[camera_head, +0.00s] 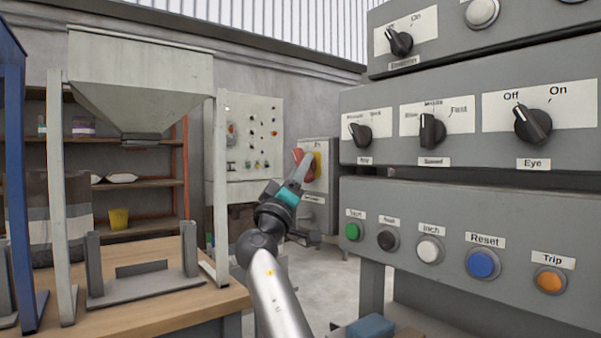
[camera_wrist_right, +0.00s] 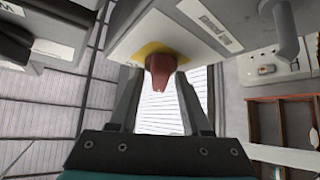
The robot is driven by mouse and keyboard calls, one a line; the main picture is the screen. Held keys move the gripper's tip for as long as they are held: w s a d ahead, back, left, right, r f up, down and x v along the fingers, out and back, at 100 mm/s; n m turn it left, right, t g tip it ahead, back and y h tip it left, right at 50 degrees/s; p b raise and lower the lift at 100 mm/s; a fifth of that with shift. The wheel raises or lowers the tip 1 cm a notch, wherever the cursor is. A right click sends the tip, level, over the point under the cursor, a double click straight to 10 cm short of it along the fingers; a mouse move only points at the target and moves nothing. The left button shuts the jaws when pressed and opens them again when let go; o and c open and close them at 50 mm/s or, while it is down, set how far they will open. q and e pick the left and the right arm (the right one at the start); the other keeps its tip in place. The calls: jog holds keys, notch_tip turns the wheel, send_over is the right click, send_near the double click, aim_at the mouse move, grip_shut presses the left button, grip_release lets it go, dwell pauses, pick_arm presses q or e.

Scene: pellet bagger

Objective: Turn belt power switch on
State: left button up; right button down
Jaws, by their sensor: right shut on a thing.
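A red rotary knob (camera_head: 298,156) on a yellow plate (camera_head: 318,165) sits on the front of a grey switch box (camera_head: 318,180) beyond the control panels. In the wrist view the red knob (camera_wrist_right: 161,70) points between my two fingers. My right gripper (camera_head: 302,168) is at the knob and shut on it, with a finger on either side in the wrist view (camera_wrist_right: 158,85). The labels on the box are too small to read, so I cannot tell the knob's setting. My left gripper is not in view.
Stacked grey panels with the Eye selector (camera_head: 533,124) and the Reset button (camera_head: 483,264) stand close on the right. A hopper (camera_head: 140,80) and wooden bench (camera_head: 190,285) stand on the left. A wall board (camera_head: 250,140) hangs behind.

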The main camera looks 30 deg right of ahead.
jog(key=shift+w+a+f+m+g+h, duration=0.1)
jog(key=shift+w+f+m+g+h, duration=0.15)
jog(key=shift+m, duration=0.25)
jog(key=shift+w+a+m+g+h, duration=0.1)
jog(key=shift+m+g+h, duration=1)
jog(key=shift+m+g, duration=0.7)
jog(key=shift+w+m+g+h, duration=0.1)
jog(key=shift+m+g+h, duration=1.05)
jog(key=shift+m, duration=1.15)
jog(key=shift+m+g, duration=0.3)
jog(key=shift+s+m+g+h, duration=0.1)
jog(key=shift+m+g+h, duration=0.2)
jog(key=shift+m+g, duration=0.4)
jog(key=c, duration=0.7)
grip_release()
